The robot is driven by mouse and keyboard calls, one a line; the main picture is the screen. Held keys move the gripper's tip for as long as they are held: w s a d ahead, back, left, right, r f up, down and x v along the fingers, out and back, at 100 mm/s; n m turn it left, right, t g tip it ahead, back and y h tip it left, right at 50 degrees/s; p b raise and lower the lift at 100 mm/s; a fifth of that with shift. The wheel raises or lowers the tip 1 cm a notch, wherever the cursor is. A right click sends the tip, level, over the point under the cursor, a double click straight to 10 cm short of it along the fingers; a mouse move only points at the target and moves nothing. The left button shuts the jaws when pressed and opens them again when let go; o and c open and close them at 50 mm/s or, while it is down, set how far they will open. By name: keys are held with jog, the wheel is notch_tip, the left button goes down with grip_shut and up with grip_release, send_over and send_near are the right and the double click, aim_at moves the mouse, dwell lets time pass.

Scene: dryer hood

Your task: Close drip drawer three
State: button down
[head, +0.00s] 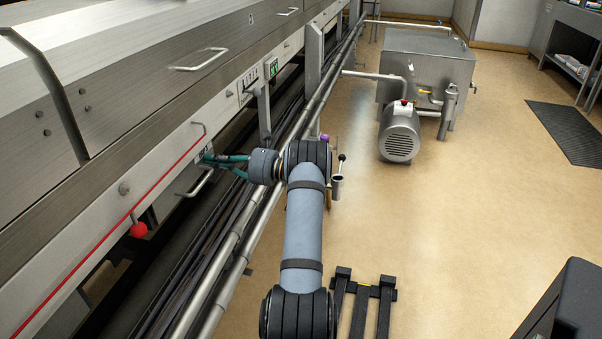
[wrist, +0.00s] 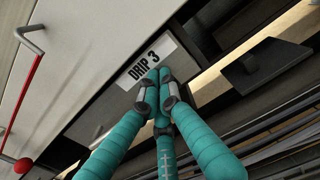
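The drip drawer three front (wrist: 112,92) is a grey metal panel with a white "DRIP 3" label (wrist: 136,75) in the wrist view. In the head view, the label (head: 204,155) is small, low on the long machine's side, with a silver bar handle (head: 199,183) below it. I cannot tell how far the drawer stands out. My gripper (wrist: 158,84) has teal fingers with their tips drawn together at the label's lower edge. Nothing shows between them. It also shows in the head view (head: 215,158), close to the label. Contact with the front is not certain. The fingers hide part of the front.
A red ball knob (head: 138,230) and a red line (head: 100,248) run along the machine's side. Long pipes (head: 262,198) pass low in front of it, under my arm. A motor (head: 399,136) and a metal tank (head: 425,70) stand behind right. Floor at right is mostly clear.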

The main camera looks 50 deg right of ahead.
jog(key=shift+w+a+r, duration=0.1)
jog(key=shift+w+a, duration=0.05)
jog(key=shift+w, duration=0.1)
jog(key=shift+s, duration=0.1)
jog(key=v, duration=1.4)
jog(key=shift+d+p, duration=0.25)
jog(key=shift+p, duration=0.15)
jog(key=x, duration=1.4)
jog(key=shift+a+b, duration=0.15)
jog(key=shift+b, duration=0.25)
